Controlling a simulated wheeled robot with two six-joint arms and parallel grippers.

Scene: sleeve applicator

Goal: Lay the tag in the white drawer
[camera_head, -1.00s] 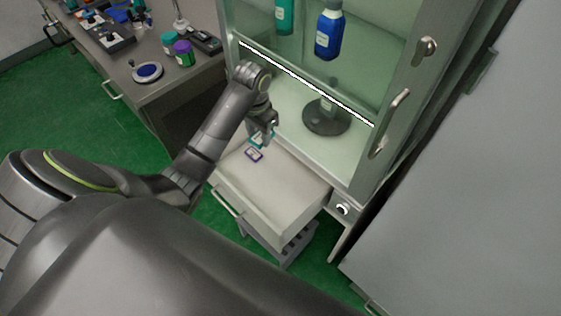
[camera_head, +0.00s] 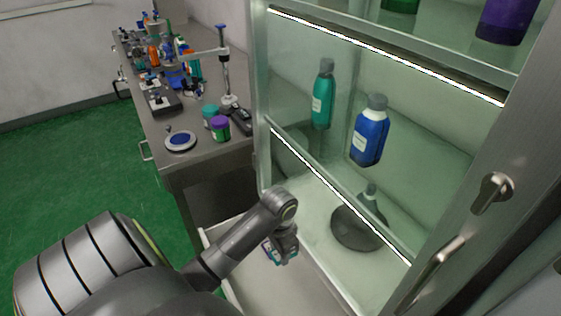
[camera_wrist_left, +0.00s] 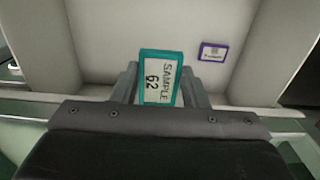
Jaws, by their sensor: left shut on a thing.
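My left gripper (camera_wrist_left: 160,88) is shut on a teal-framed tag (camera_wrist_left: 161,80) reading "SAMPLE 62" in the left wrist view. It holds the tag over the open white drawer (camera_wrist_left: 110,35), whose pale floor and walls fill that view. A small purple-edged tag (camera_wrist_left: 213,52) lies on the drawer floor, to the right of the held tag. In the head view my left gripper (camera_head: 281,256) hangs over the drawer (camera_head: 285,290), with a bit of teal at its fingers. The gap between held tag and drawer floor is hard to judge. My right gripper is not in view.
A glass-fronted cabinet stands behind the drawer, with a green bottle (camera_head: 322,95), a blue bottle (camera_head: 370,132) and a dark round base (camera_head: 354,228) inside.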

